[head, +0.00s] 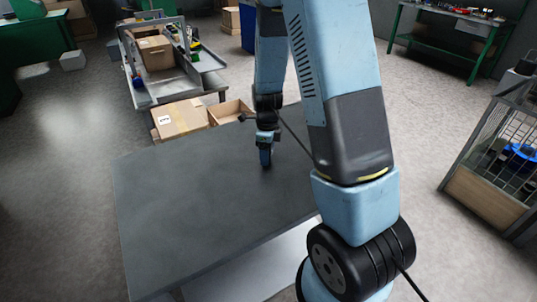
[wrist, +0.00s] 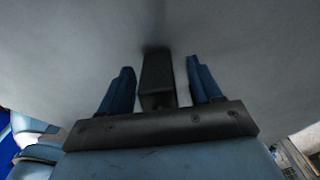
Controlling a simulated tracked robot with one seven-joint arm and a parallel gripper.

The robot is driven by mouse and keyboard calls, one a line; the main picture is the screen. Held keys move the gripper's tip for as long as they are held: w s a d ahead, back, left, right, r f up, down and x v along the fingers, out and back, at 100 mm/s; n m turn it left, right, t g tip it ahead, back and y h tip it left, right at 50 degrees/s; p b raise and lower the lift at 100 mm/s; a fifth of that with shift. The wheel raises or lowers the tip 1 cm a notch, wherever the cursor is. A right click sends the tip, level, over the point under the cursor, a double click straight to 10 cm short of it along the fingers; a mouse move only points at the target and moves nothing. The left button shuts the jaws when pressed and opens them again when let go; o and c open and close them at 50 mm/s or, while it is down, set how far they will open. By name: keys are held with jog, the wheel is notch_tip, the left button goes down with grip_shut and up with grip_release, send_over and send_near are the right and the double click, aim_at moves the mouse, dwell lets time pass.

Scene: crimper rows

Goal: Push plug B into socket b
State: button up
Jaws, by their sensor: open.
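My gripper (head: 265,158) points down over the far part of a dark grey tabletop (head: 190,215) in the head view. In the wrist view its two blue fingers stand apart, so my gripper (wrist: 160,66) is open. A dark rectangular block (wrist: 157,74) shows between the fingers, with gaps on both sides. No label shows on it, and I cannot tell whether it is plug B, a socket or part of the gripper. No plug or socket can be made out on the tabletop in the head view; my arm hides its right part.
A closed cardboard box (head: 181,119) and an open box (head: 231,111) stand beyond the table's far edge. A metal workstation (head: 210,62) is behind them. A wire cage (head: 510,130) stands at right. The visible left part of the tabletop is bare.

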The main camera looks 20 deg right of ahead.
jog(key=shift+c, duration=0.2)
jog(key=c, duration=1.1)
jog(key=shift+c, duration=0.2)
jog(key=shift+r, duration=0.1)
jog(key=shift+r, duration=0.55)
jog(key=s+d+r, duration=0.6)
jog(key=s+r, duration=0.5)
jog(key=s, duration=0.1)
jog(key=shift+s+r, duration=0.35)
jog(key=shift+r, duration=0.05)
